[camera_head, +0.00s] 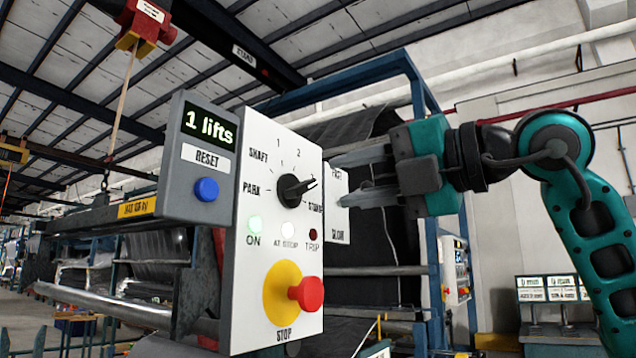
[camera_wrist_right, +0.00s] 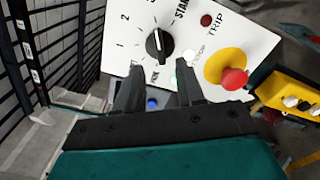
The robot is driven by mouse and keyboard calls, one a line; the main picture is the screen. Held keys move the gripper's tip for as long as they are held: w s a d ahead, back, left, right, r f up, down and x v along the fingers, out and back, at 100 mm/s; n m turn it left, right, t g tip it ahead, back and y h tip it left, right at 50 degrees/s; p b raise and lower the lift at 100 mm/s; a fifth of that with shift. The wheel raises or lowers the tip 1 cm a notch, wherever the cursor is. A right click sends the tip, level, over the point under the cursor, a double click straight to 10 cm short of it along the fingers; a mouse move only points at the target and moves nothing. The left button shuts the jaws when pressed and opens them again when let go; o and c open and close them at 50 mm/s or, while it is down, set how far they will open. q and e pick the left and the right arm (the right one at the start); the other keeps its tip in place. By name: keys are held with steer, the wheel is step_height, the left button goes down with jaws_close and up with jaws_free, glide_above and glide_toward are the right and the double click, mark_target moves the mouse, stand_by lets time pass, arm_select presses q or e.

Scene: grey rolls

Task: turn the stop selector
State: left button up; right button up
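The selector is a round black knob (camera_head: 293,189) with a pale pointer line, on a white panel (camera_head: 262,250). In the head view its pointer aims right and slightly up, between the "2" and the label starting "STAN". My right gripper (camera_head: 340,181) comes in from the right, its fingers open and empty. In the right wrist view the knob (camera_wrist_right: 158,44) shows just beyond the gap between the fingertips (camera_wrist_right: 160,72); I cannot see contact. My left gripper is in neither view.
Below the knob are a green ON lamp (camera_head: 254,229), a dark red TRIP lamp (camera_head: 313,234) and a red stop button (camera_head: 306,293) on a yellow disc. A grey box with a blue RESET button (camera_head: 206,189) reads "1 lifts". Blue frame posts stand behind.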

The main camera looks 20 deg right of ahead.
mark_target(306, 188)
steer(key=x, duration=0.5)
steer(key=shift+w+a, duration=0.2)
steer(key=shift+w, duration=0.1)
steer(key=shift+c, duration=0.4)
jaws_close()
